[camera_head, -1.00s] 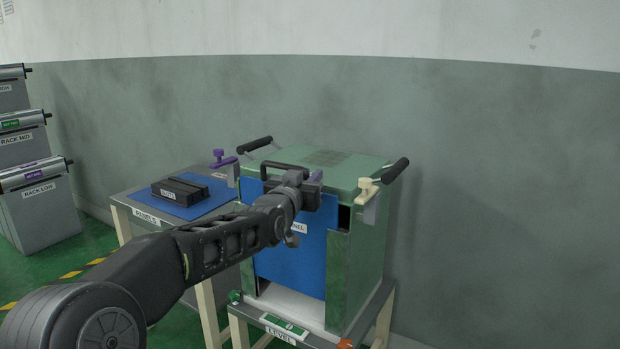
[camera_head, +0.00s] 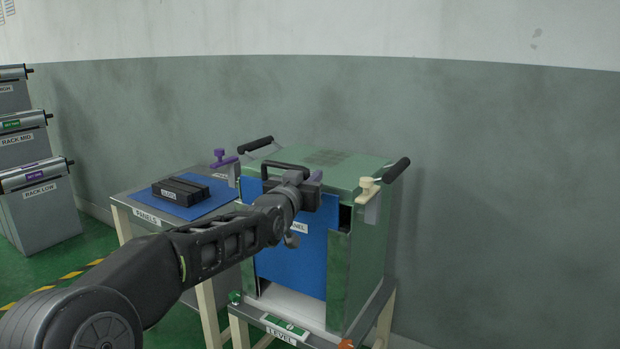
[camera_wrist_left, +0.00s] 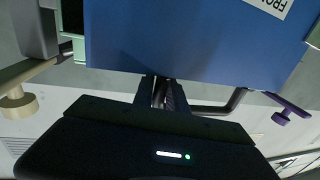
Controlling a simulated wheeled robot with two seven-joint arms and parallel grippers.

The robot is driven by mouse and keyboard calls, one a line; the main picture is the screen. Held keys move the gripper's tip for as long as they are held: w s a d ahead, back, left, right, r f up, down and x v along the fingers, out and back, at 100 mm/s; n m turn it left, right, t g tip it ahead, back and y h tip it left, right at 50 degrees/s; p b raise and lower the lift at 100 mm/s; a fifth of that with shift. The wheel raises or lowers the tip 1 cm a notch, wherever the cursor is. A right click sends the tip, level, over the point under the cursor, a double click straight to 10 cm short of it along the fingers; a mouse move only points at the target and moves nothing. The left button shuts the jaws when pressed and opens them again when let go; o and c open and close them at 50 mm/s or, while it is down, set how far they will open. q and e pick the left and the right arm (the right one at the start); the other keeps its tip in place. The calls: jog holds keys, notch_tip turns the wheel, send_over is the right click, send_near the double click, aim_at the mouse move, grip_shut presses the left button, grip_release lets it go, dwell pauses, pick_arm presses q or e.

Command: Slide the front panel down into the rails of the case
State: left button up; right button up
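The blue front panel (camera_head: 292,258) stands upright at the front of the green case (camera_head: 362,262), between its front side posts. Its lower edge is above the pale case floor, leaving an opening. A black handle (camera_head: 285,167) is at its top. My left gripper (camera_head: 312,186) is at the panel's top edge by the handle. In the left wrist view the fingers (camera_wrist_left: 161,92) are close together at the edge of the panel (camera_wrist_left: 195,45), beside the handle bar (camera_wrist_left: 232,103); the exact grip is partly hidden. The rails are mostly hidden. My right gripper is out of view.
A purple clamp (camera_head: 223,160) and a cream clamp (camera_head: 367,186) flank the case top. The case stands on a stand marked LEVEL (camera_head: 281,337). A side table with a blue mat (camera_head: 212,187) and black block (camera_head: 181,190) is left. Racks (camera_head: 40,215) stand far left.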

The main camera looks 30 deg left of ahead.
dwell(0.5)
pick_arm(q)
jog(key=shift+r, duration=0.15)
dwell(0.6)
jog(key=shift+s+b, duration=0.25)
jog(key=shift+b, duration=0.25)
dwell(0.6)
jog(key=shift+f, duration=0.2)
dwell(0.4)
jog(key=shift+r, duration=0.2)
dwell(0.8)
jog(key=shift+s+b, duration=0.25)
jog(key=shift+b, duration=0.25)
dwell(0.5)
jog(key=shift+f, duration=0.2)
dwell(0.4)
jog(key=shift+r, duration=0.2)
dwell(0.8)
jog(key=shift+s+b, duration=0.25)
jog(key=shift+b, duration=0.15)
dwell(0.5)
